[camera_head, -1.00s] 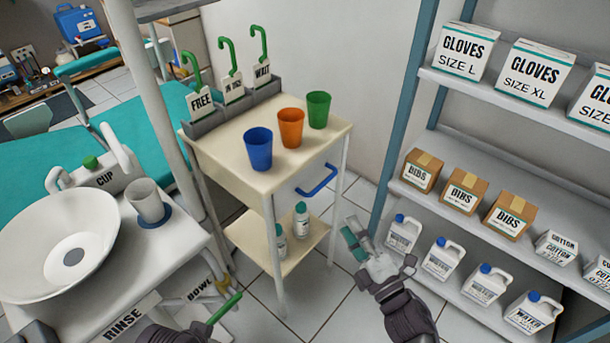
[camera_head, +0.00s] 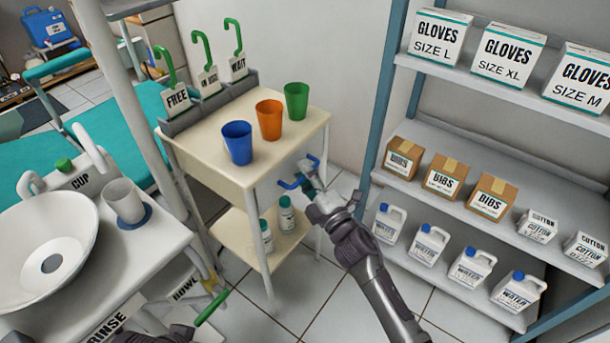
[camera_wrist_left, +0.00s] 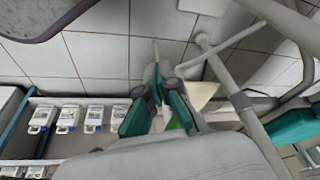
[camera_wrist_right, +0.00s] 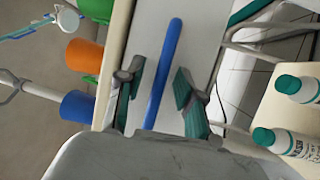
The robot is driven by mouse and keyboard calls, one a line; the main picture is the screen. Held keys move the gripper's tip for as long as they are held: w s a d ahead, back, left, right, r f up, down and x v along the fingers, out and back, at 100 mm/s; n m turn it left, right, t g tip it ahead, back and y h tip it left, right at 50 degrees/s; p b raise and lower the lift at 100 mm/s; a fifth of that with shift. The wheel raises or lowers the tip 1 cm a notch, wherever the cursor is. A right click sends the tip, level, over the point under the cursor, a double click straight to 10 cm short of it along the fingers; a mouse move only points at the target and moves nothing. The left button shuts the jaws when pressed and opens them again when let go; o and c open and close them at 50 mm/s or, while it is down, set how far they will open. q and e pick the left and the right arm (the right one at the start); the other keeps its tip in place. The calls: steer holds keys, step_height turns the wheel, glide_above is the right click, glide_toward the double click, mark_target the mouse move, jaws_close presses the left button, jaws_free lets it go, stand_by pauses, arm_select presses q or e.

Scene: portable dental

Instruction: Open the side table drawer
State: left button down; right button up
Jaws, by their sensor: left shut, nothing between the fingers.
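The side table (camera_head: 222,165) is cream with a drawer front (camera_head: 290,165) under its top. The drawer looks closed. A blue bar handle (camera_head: 290,184) is on the drawer front; my right gripper (camera_head: 309,174) is at it and partly covers it. In the right wrist view, the right gripper (camera_wrist_right: 157,90) is open, with its teal fingers on either side of the blue handle (camera_wrist_right: 163,70) and gaps visible.
Blue (camera_head: 237,143), orange (camera_head: 269,120) and green (camera_head: 296,101) cups stand on the tabletop, before a grey rack (camera_head: 205,105) of signs. Bottles (camera_head: 286,214) stand on the lower shelf. A shelving unit (camera_head: 440,205) is at right, a basin (camera_head: 45,250) at left. Floor before the table is clear.

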jaws_close()
stand_by(0.4)
